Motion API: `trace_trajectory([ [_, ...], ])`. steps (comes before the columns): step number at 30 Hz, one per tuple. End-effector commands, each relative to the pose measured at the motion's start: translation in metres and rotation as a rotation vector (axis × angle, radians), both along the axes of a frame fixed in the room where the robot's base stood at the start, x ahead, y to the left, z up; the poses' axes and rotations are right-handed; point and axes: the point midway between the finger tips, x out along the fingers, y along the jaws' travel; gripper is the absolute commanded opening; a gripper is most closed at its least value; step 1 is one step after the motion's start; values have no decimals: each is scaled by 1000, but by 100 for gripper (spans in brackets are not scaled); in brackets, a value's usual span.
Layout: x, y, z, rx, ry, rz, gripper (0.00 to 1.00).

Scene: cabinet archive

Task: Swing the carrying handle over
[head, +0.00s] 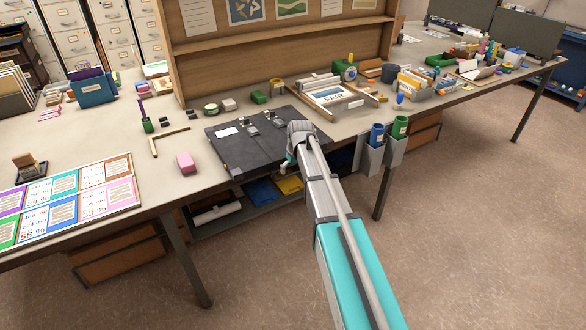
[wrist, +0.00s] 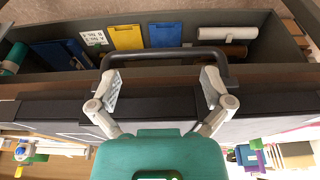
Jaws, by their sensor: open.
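A flat dark case (head: 235,150) with metal latches and a white label lies on the desk near its front edge. In the wrist view its dark edge (wrist: 165,104) runs across the picture. The carrying handle (wrist: 165,50) is a dark bar that stands out from that edge. My gripper (wrist: 161,82) is open, its two pale fingers apart near the two ends of the handle. I cannot tell whether they touch it. In the head view my gripper (head: 287,163) is at the case's front right edge, and my arm hides the handle there.
Below the desk, an open shelf holds a yellow folder (head: 290,185), a blue folder (head: 262,191) and a paper roll (head: 215,212). Grey holders with a green bottle (head: 399,127) and a blue bottle (head: 376,136) hang to the right. A pink block (head: 186,163) lies left of the case.

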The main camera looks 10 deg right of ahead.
Motion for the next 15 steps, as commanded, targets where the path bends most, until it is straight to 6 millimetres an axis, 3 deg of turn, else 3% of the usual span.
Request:
trace_trajectory([
  [7,0,0,4,0,0,0,100],
  [15,0,0,23,0,0,0,100],
])
